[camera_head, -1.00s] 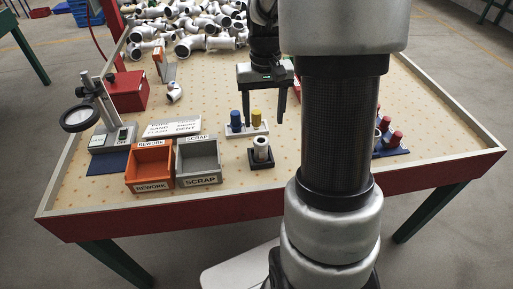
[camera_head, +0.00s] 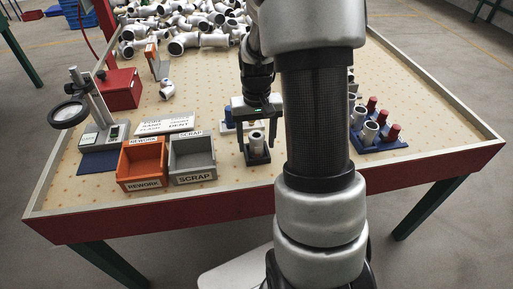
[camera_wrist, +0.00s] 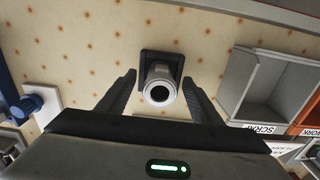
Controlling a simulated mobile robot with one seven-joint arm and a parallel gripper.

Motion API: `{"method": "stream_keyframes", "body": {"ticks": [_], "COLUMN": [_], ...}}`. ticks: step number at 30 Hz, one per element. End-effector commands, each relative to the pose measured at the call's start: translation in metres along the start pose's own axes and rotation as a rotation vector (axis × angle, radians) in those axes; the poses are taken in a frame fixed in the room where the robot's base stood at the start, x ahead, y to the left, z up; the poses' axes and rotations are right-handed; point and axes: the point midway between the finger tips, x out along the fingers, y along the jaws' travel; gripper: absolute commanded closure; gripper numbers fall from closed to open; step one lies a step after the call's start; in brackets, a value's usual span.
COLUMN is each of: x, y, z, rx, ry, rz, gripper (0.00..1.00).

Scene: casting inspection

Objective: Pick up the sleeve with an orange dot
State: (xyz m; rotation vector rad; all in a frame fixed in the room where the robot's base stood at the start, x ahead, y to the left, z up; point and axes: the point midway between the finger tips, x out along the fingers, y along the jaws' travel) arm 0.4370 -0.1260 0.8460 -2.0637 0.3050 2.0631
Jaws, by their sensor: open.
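A pale grey hollow sleeve (camera_head: 257,144) stands upright in a small black holder (camera_head: 256,159) in the head view. In the wrist view, the sleeve (camera_wrist: 159,87) shows its dark bore end-on in front of the holder (camera_wrist: 147,57). My gripper (camera_head: 257,138) is open above the sleeve. In the wrist view its fingers (camera_wrist: 159,78) lie on either side of the sleeve, with gaps and no visible contact. More pale sleeves (camera_head: 369,132) stand in a blue rack (camera_head: 385,143) at right. I see no orange dot on any sleeve.
An orange REWORK bin (camera_head: 142,165) and a grey SCRAP bin (camera_head: 193,161) stand left of the holder. A magnifier stand (camera_head: 97,110), red box (camera_head: 121,90) and heaped castings (camera_head: 190,35) lie beyond. Red-topped pieces (camera_head: 392,132) share the blue rack.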

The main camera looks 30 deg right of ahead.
Motion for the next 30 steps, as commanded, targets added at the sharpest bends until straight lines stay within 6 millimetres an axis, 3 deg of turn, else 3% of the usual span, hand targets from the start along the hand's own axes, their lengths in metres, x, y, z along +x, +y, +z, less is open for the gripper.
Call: {"method": "stream_keyframes", "body": {"ticks": [3,13,22,30], "x": [-0.001,-0.001,-0.008,-0.058], "y": [0.0,0.0,0.0,0.0], "z": [0.0,0.0,-0.001,-0.002], "rx": [0.0,0.0,0.0,0.0], "ry": [0.0,0.0,0.002,0.006], "rz": [0.0,0.0,0.0,0.0], "gripper": [0.41,0.96,0.97,0.97]}}
